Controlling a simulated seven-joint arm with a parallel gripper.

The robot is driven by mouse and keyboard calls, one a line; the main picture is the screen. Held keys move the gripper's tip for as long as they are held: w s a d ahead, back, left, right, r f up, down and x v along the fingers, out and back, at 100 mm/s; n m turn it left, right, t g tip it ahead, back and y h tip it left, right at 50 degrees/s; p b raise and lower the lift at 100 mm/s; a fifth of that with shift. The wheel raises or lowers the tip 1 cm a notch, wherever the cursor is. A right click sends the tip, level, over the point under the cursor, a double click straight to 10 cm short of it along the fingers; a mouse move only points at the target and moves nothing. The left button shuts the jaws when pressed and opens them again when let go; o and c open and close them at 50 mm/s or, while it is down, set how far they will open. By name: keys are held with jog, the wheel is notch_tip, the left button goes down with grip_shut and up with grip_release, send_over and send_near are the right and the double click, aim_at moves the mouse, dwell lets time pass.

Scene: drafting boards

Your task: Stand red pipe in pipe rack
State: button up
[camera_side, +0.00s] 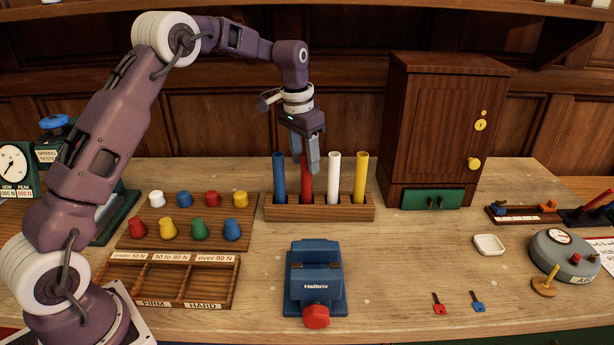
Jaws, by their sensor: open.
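The red pipe (306,187) stands upright in the wooden pipe rack (320,213), between a blue pipe (279,175) on its left and a white pipe (333,178) on its right. A yellow pipe (360,178) stands at the rack's right end. My gripper (306,162) points down at the red pipe's upper part, and its fingers partly cover that pipe. The fingers are open. Whether they touch the pipe cannot be told.
A tall wooden cabinet (435,125) stands right of the rack. A board with several coloured knobs (187,240) lies to the left, with a divided tray (238,285) before it. A blue vise (316,275) stands in front. The table right of the vise is mostly clear.

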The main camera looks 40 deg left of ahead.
jog(key=r, duration=0.5)
jog(key=shift+s+r, duration=0.5)
jog(key=shift+r, duration=0.1)
jog(key=s+d+r+t, duration=0.1)
jog(key=s+d+r, duration=0.35)
jog(key=s, duration=0.35)
jog(key=s+d+r+t, duration=0.1)
jog(key=s+d+r, duration=0.2)
jog(key=s+r, duration=0.45)
jog(key=s+d+f+t, duration=0.1)
jog(key=s+f, duration=0.2)
jog(key=s, duration=0.7)
jog(key=s+d+f+n+t, duration=0.1)
jog(key=s+f, duration=0.3)
jog(key=s, duration=0.6)
jog(key=shift+s+d+f, duration=0.2)
jog(key=shift+d+f, duration=0.05)
jog(key=shift+d, duration=0.2)
jog(key=shift+o, duration=0.4)
